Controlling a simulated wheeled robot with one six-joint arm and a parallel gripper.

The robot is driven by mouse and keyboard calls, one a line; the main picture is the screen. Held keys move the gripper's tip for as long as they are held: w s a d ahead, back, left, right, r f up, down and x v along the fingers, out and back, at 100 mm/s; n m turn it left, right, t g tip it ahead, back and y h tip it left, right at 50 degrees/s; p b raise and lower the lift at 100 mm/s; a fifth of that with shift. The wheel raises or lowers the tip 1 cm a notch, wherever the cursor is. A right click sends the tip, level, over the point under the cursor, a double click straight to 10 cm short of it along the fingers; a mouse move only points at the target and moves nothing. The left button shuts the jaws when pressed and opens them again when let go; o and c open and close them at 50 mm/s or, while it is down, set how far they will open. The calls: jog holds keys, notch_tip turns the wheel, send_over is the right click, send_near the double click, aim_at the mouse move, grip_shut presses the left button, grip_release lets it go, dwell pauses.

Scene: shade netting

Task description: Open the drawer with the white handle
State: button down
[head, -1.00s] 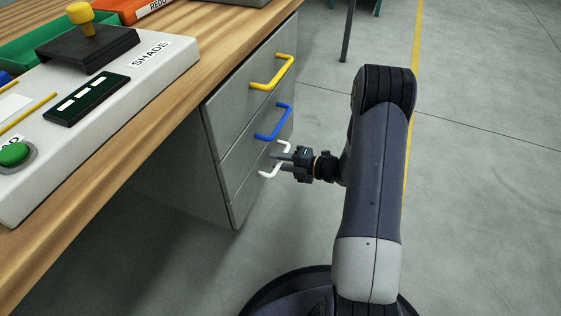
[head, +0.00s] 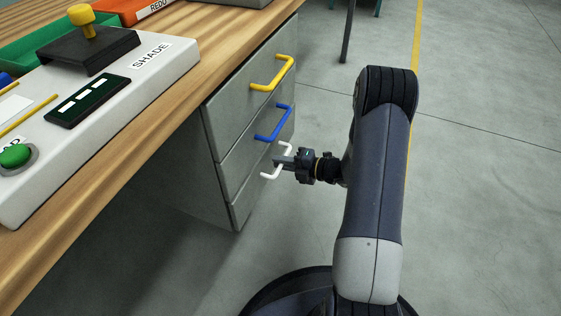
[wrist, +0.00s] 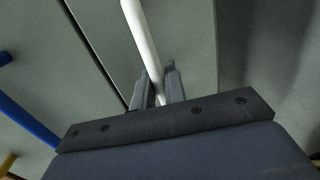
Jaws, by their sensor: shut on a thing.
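The white handle (head: 268,176) is the lowest of three handles on the grey drawer unit, on the front of the bottom drawer (head: 241,208). My gripper (head: 281,161) is shut on the middle of this handle. In the wrist view the white handle (wrist: 141,32) runs down between my two fingers (wrist: 159,88), which lie against its sides. The fingers hide part of the handle. A dark line shows along the drawer edge in the wrist view. The bottom drawer looks closed or nearly so; I cannot tell if it stands out slightly.
Above are a yellow handle (head: 273,80) and a blue handle (head: 274,124); the blue one (wrist: 27,122) is near my gripper in the wrist view. A wooden bench top (head: 150,110) carries a control box (head: 110,100). The floor (head: 480,200) at the right is clear.

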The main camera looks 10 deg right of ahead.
jog(key=f+p+v, duration=0.3)
jog(key=v, duration=1.1)
jog(key=d+f+p+v, duration=0.1)
jog(key=f+p+v, duration=0.2)
jog(key=v, duration=1.1)
jog(key=shift+s+d, duration=0.35)
jog(key=shift+s, duration=0.2)
jog(key=c, duration=1.6)
grip_release()
jog(key=shift+r, duration=0.1)
jog(key=shift+o, duration=0.2)
jog(key=shift+d+p, duration=0.1)
jog(key=shift+p, duration=0.2)
jog(key=p+v, duration=0.2)
jog(key=v, duration=0.8)
jog(key=shift+s+d, duration=0.25)
